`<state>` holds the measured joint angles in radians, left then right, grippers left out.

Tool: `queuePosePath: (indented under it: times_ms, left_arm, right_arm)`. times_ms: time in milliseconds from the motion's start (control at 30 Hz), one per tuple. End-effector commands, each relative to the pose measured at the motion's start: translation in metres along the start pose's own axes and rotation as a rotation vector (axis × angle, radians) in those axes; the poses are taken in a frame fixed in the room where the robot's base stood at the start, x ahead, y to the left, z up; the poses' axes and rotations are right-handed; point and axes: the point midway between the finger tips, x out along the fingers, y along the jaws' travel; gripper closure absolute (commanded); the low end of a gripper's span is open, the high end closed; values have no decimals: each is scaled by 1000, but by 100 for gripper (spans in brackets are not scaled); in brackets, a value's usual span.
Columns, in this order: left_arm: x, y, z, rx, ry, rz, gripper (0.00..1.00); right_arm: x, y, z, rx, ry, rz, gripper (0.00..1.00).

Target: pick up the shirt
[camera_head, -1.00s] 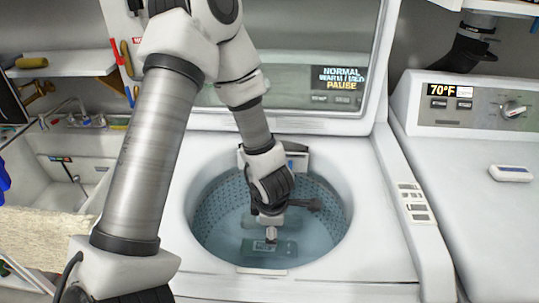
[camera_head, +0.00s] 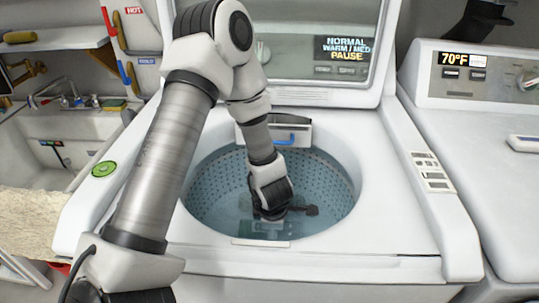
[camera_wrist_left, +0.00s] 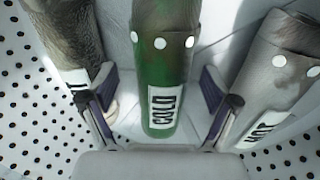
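My left gripper (camera_wrist_left: 162,100) reaches down inside the washer drum and is open, with its two fingers wide apart. A green rolled or cylinder-like thing (camera_wrist_left: 162,60) with white round spots and a COLD label lies between the fingers, apart from both. A similar grey piece (camera_wrist_left: 275,85) with a HOT label is on the right, and a dark greyish one (camera_wrist_left: 68,35) is on the left, partly hidden by a finger. I cannot tell which of these is the shirt. My right gripper is not seen.
The washer rim (camera_head: 330,228) and perforated drum wall (camera_head: 335,185) surround my left arm closely. The raised lid (camera_head: 290,60) stands behind it. A dryer (camera_head: 490,150) is on the right, a sink (camera_head: 60,150) on the left, and a green round item (camera_head: 104,169) rests on the washer top.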

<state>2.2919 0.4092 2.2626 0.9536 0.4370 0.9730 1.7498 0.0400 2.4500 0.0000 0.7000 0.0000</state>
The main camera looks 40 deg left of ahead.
Motion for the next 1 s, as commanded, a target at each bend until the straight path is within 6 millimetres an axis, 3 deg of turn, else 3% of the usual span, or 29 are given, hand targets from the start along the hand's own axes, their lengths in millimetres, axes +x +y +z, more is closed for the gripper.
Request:
queuePosePath:
  times_ms: [33, 200, 467, 567, 1000]
  left_arm:
    - [0, 0, 0, 0, 0, 0, 27]
    - [0, 0, 0, 0, 0, 0, 83]
    - [-1, 0, 0, 0, 0, -1, 83]
    - [-9, 2, 0, -1, -1, 0, 83]
    - [-105, 28, 0, 0, -1, 1, 83]
  right_arm:
    - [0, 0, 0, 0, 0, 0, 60]
    - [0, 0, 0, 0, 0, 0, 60]
    - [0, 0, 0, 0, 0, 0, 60]
    - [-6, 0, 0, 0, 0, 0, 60]
    - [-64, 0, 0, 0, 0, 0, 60]
